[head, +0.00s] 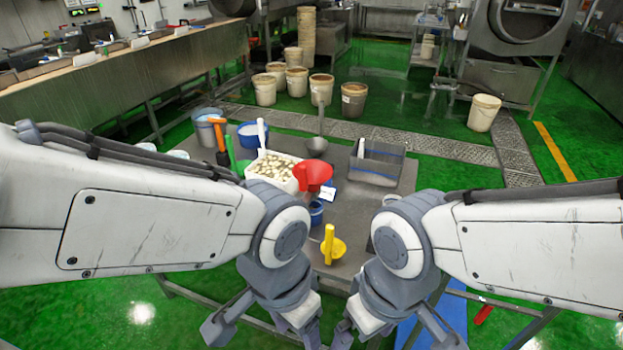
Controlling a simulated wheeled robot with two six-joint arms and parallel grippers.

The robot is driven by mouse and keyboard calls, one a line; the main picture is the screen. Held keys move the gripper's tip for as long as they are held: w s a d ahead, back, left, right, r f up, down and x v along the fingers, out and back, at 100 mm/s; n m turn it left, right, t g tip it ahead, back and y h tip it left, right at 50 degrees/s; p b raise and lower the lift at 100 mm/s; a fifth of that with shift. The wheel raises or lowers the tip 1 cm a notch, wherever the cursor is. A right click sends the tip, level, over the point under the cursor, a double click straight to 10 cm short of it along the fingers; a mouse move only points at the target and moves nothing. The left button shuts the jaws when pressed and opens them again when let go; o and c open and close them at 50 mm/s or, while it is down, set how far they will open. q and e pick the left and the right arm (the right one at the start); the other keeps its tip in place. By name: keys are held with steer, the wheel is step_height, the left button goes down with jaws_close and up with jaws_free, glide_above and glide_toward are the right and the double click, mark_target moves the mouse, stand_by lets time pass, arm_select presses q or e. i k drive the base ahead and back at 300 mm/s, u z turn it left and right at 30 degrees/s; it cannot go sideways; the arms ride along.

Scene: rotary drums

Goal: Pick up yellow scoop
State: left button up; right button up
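The yellow scoop (333,249) is on the grey metal table near its front edge, in the gap between my two arms. Its handle points up and its rounded bowl lies at the right. My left gripper (262,333) is at the bottom of the view, left of the scoop and nearer to me. Its fingers are spread and nothing shows between them. My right gripper (392,335) is at the bottom, right of the scoop, also with spread fingers and empty. Neither gripper touches the scoop. My forearms hide parts of the table on both sides.
Behind the scoop are a blue cup (316,212), a red scoop (313,174), a white crate (259,170) of pale pieces, a metal ladle (316,146) and a grey bin (377,163). Blue and grey buckets stand at the back left. Bare tabletop surrounds the yellow scoop.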

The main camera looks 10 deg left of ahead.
mark_target(333, 239)
steer(key=u, duration=2.5)
steer(key=i, duration=1.55)
steer(key=z, duration=3.6)
